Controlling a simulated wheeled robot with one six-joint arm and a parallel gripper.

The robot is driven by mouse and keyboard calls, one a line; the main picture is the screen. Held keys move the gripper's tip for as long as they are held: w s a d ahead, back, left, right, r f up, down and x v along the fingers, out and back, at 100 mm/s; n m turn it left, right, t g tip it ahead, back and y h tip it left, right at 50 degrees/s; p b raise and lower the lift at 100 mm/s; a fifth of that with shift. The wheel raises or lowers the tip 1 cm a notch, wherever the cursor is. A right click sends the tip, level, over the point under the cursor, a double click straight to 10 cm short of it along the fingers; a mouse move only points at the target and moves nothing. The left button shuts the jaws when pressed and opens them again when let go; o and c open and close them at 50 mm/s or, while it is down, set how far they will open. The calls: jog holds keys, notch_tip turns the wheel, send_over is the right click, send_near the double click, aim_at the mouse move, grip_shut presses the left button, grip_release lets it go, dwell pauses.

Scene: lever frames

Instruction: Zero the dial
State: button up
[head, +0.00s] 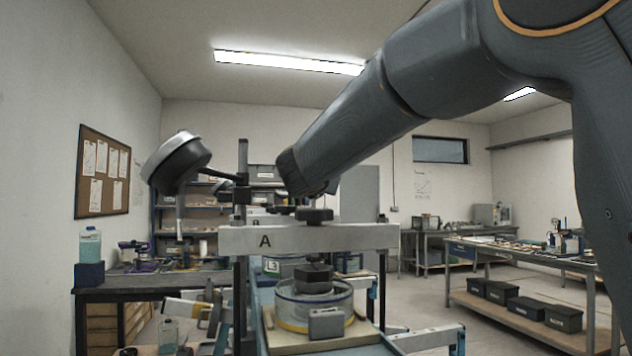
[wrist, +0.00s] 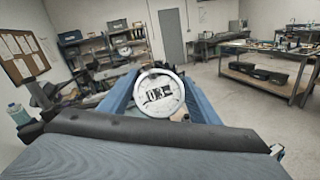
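A round dark-backed, pale-rimmed head (head: 178,160), which looks like a dial, sits on a side arm at the left post in the head view. It is tilted and its face is turned away.
A grey crossbar marked A (head: 350,238) spans two posts. Below it a clear round vessel (head: 292,305) with a dark knob sits on a pale board. A bench with a bottle (head: 90,245) is at left, and a workbench (head: 540,256) at right. Open floor lies between.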

jog(key=c, duration=0.5)
jog(key=shift+b, duration=0.35)
jog(key=shift+c, duration=0.2)
jog(key=shift+n+y+b, duration=0.3)
jog(key=shift+b, duration=0.15)
jog(key=shift+f+n+b, duration=0.1)
jog(key=shift+n+b, duration=0.2)
jog(key=shift+b, duration=0.3)
jog(key=n+y+b, duration=0.2)
jog(key=b, duration=0.2)
jog(key=shift+n+t+y, duration=0.3)
jog(key=shift+t, duration=0.1)
jog(key=shift+r+n+b, duration=0.2)
jog(key=shift+n+b, duration=0.1)
jog(key=shift+b, duration=0.3)
jog(key=shift+a, duration=0.1)
jog(key=o, duration=1)
jog(key=shift+o, duration=0.2)
